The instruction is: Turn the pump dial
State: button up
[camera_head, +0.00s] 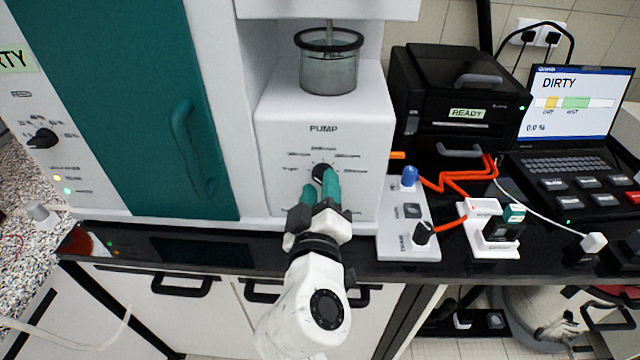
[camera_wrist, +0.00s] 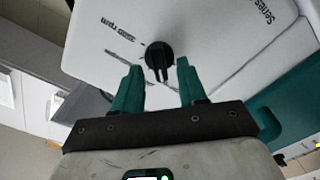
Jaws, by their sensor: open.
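The pump dial is a small black knob (camera_head: 319,172) on the white front panel under the word PUMP (camera_head: 323,150), with speed labels printed around it. In the wrist view the dial (camera_wrist: 158,57) lies just beyond and between the tips of my gripper (camera_wrist: 157,75), whose teal fingers are apart with nothing between them. In the head view my gripper (camera_head: 320,190) is at the panel, its fingertips close to the dial and covering its lower part. I cannot tell whether a finger touches the dial.
A glass beaker (camera_head: 330,70) stands above the panel. A white control box (camera_head: 408,222) with a blue knob is at its right, then orange cables (camera_head: 460,182), a black READY machine (camera_head: 455,95) and a laptop (camera_head: 570,105). A teal door handle (camera_head: 188,145) sticks out at left.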

jog(key=shift+w, duration=0.3)
jog(key=shift+c, duration=0.3)
grip_shut()
